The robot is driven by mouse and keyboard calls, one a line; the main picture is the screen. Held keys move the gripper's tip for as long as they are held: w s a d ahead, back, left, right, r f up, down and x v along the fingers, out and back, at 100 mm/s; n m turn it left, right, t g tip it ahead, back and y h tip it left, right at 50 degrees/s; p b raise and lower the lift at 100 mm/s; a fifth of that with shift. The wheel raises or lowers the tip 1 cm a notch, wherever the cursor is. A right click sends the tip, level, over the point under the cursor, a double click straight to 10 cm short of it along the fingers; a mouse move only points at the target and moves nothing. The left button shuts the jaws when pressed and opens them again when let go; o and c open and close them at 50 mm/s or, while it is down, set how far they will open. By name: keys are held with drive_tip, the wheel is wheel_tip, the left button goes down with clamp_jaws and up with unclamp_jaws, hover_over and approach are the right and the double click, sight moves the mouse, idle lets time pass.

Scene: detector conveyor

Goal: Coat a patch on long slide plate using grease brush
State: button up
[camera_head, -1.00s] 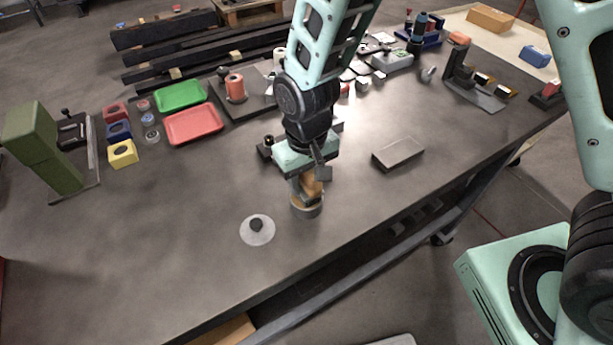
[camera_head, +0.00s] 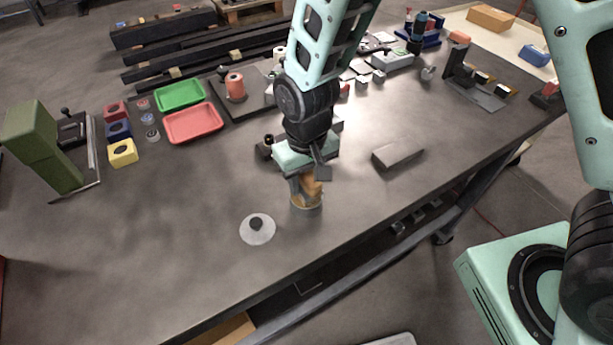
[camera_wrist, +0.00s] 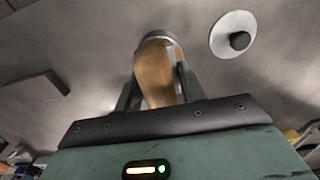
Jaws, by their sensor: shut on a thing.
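My gripper (camera_head: 308,180) is shut on the grease brush (camera_head: 313,188), whose wooden handle shows between the fingers in the wrist view (camera_wrist: 154,76). The brush's lower end is at a round pot (camera_head: 306,204), whose rim also shows in the wrist view (camera_wrist: 158,37). The bristles are hidden. A plain grey block, apparently the long slide plate (camera_head: 398,155), lies flat on the table to the right of my gripper. It shows as a dark bar at the left of the wrist view (camera_wrist: 36,92).
A white disc with a black knob (camera_head: 257,236) lies left of the pot. Red (camera_head: 193,123) and green (camera_head: 180,95) trays, coloured blocks and a green stand (camera_head: 42,146) are at the left. Fixtures and small parts fill the back. The table between pot and plate is clear.

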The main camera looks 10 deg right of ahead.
idle(0.3)
wheel_tip(320, 180, up, 7)
drive_tip(key=p, duration=0.6)
idle(0.9)
